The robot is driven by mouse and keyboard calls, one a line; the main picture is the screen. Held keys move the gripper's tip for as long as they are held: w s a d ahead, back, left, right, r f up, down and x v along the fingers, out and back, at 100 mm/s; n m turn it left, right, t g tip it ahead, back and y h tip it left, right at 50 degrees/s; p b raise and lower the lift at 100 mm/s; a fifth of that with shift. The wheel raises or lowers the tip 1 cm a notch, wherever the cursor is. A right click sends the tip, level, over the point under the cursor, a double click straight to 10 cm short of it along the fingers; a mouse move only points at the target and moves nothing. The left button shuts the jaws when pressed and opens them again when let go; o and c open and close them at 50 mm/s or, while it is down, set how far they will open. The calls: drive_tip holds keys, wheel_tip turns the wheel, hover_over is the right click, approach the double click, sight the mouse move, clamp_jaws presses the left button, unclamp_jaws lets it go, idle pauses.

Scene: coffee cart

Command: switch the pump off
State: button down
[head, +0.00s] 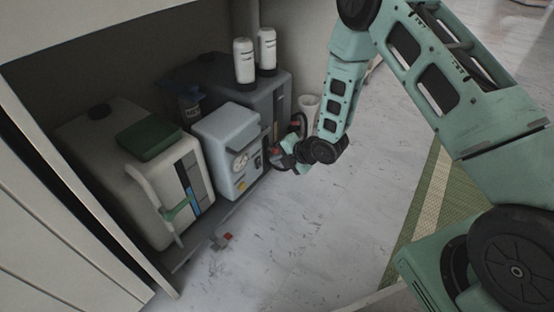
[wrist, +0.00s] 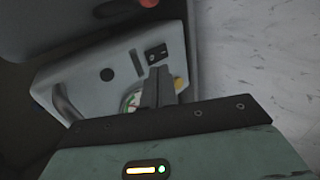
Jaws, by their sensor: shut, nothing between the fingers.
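The pump (head: 225,140) is a pale blue-grey box with a gauge (head: 240,161) and a yellow knob (head: 241,185) on its front. A small black switch (head: 257,162) is at the right of that front. In the wrist view the pump face (wrist: 95,55) is tilted, with the black switch (wrist: 156,53) just beyond my fingertips. My gripper (wrist: 159,72) is shut and empty, in front of the face, partly covering the gauge. In the head view my gripper (head: 277,163) is just right of the pump front. I cannot tell whether the fingers touch it or which way the switch is set.
A cream tank (head: 125,190) with a green lid stands left of the pump. The floor to the right is clear.

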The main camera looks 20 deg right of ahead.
drive_tip(key=s+d+r+p, duration=0.3)
drive_tip(key=s+r+p, duration=0.1)
drive_tip(key=r, duration=0.3)
drive_tip(key=shift+r, duration=0.15)
idle(0.4)
drive_tip(key=s+a+r+m+g+h+p, duration=0.15)
drive_tip(key=s+a+r+m, duration=0.25)
drive_tip(key=r, duration=0.5)
drive_tip(key=s+a+r+m+g+h+p, duration=0.1)
drive_tip(key=s+a+r+m+g+p, duration=0.2)
drive_tip(key=r, duration=0.5)
drive_tip(key=s+a+r+m+g+h+p, duration=0.1)
drive_tip(key=s+r+m+g+p, duration=0.3)
drive_tip(key=s+r, duration=0.6)
drive_tip(key=s+a+r+m+t+h+p, duration=0.15)
drive_tip(key=s+r+m, duration=0.55)
drive_tip(key=s, duration=0.7)
wheel_tip(320, 180, up, 37)
drive_tip(key=g+p, duration=0.1)
drive_tip(key=p, duration=3.5)
drive_tip(key=shift+f+p, duration=0.2)
drive_tip(key=shift+p, duration=0.2)
